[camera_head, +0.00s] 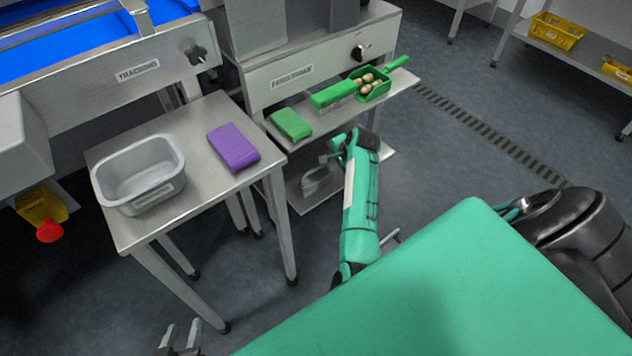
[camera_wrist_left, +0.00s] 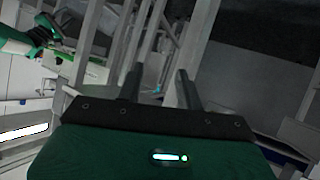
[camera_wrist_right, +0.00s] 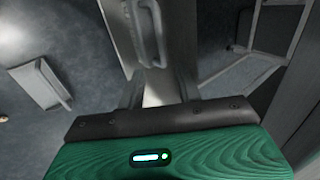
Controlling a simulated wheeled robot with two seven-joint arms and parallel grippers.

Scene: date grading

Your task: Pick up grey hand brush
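A grey object with a handle, seemingly the grey hand brush (camera_head: 318,182), lies on the lower shelf below the right-hand table in the head view. In the right wrist view a grey handled shape (camera_wrist_right: 148,34) shows just beyond the fingers. My right gripper (camera_head: 331,154) is above and beside the shelf, close to this object; its fingers (camera_wrist_right: 158,92) stand apart with nothing clearly between them. My left gripper (camera_head: 180,340) is at the bottom of the head view, far from the brush. Its fingers (camera_wrist_left: 158,88) are apart and empty in the left wrist view.
The left table (camera_head: 205,188) bears a grey tub (camera_head: 140,205) and a purple block (camera_head: 233,148). The upper right-hand table (camera_head: 330,122) holds a green block (camera_head: 291,124) and a green scoop (camera_head: 375,96) with several dates. Table legs stand close by; the floor at right is open.

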